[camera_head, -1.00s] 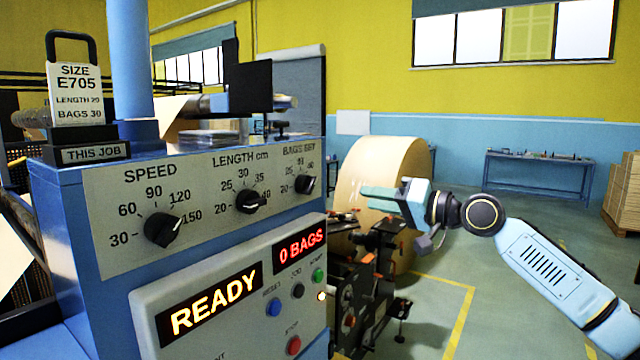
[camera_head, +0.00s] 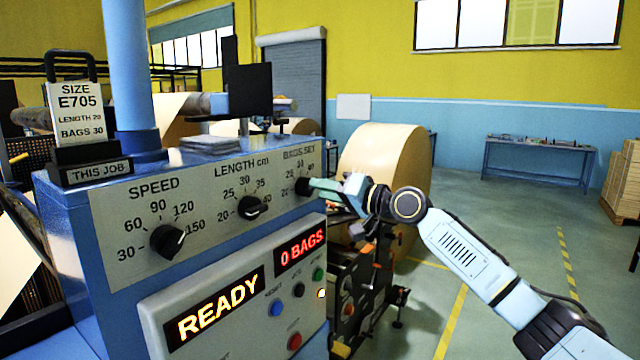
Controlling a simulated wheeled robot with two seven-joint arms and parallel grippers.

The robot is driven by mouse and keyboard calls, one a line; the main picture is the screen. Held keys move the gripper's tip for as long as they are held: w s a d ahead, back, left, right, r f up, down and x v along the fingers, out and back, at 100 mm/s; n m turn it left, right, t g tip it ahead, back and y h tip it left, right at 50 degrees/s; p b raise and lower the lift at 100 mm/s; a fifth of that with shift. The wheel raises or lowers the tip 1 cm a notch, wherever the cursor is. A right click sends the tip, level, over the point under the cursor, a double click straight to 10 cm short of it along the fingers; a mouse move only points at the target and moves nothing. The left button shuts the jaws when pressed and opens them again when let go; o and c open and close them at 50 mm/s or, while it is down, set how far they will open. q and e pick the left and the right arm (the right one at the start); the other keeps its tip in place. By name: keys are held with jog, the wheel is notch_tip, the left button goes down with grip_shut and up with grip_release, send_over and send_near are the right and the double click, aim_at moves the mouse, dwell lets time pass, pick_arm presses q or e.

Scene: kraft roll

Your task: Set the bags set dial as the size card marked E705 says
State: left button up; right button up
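The size card (camera_head: 76,112) stands upright in a black holder on top of the blue machine at the left. It reads SIZE E705 and BAGS 30; its length figure is hard to read. The BAGS SET dial (camera_head: 302,187) is a black knob at the right end of the panel. Its pointer and some scale numbers are too small or covered to read. My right gripper (camera_head: 318,185) is at this dial from the right, fingertips at or touching the knob. I cannot tell whether the fingers are closed on it. My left gripper is not in view.
The SPEED dial (camera_head: 167,241) and LENGTH dial (camera_head: 252,207) sit left on the same panel. Below, the control box (camera_head: 222,325) shows READY and 0 BAGS, with several buttons. A large kraft roll (camera_head: 385,165) stands behind my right arm. The floor to the right is open.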

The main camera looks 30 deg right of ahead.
jog(key=shift+x, duration=0.75)
jog(key=shift+c, duration=0.4)
grip_shut()
jog(key=shift+n+b, duration=3.35)
jog(key=shift+n, duration=1.05)
